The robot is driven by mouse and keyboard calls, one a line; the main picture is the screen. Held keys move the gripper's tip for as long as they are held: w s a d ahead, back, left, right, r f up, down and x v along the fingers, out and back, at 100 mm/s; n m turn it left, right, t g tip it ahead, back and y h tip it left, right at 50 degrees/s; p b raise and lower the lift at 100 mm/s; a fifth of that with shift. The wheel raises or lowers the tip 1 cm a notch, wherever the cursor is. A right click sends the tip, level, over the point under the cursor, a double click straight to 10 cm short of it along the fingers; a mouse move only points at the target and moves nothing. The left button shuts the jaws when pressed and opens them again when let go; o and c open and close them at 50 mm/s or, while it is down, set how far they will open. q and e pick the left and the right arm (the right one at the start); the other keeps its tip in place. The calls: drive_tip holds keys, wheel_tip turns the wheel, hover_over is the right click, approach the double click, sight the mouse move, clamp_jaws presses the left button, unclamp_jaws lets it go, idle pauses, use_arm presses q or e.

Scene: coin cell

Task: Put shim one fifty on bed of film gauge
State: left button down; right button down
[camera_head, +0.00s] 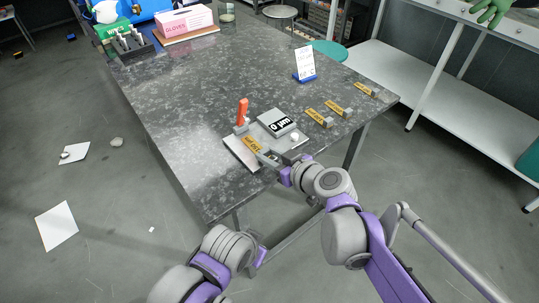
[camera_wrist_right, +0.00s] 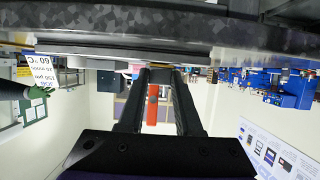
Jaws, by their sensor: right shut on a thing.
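The film gauge (camera_head: 240,152) sits near the front edge of the dark stone table, with a grey base, a display reading 0 µm and an upright orange lever (camera_head: 242,112). A yellow shim (camera_head: 252,145) with small dark print lies over the left part of the base, its print too small to read surely. My right gripper (camera_head: 268,158) is shut on this shim's near end. Whether the shim touches the bed is unclear. In the right wrist view the gripper fingers (camera_wrist_right: 162,75) frame the orange lever (camera_wrist_right: 153,105). My left gripper's fingers are hidden at the bottom.
Three yellow shims with grey blocks (camera_head: 318,117) (camera_head: 338,109) (camera_head: 367,90) lie along the table's right side. A blue stand with a white card (camera_head: 304,62) is behind the gauge. A pink glove box (camera_head: 185,22) and a dark rack (camera_head: 130,45) stand far left. The left middle is clear.

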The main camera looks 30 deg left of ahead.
drive_tip(key=shift+f, duration=0.1)
drive_tip(key=c, duration=0.6)
unclamp_jaws()
drive_tip(key=shift+d+r, duration=0.15)
drive_tip(key=shift+r, duration=0.1)
drive_tip(key=p+v, duration=0.1)
drive_tip(key=v, duration=1)
drive_tip(key=shift+d+r, duration=0.2)
drive_tip(key=shift+d, duration=0.1)
drive_tip(key=shift+s+d, duration=0.1)
drive_tip(key=shift+s, duration=0.05)
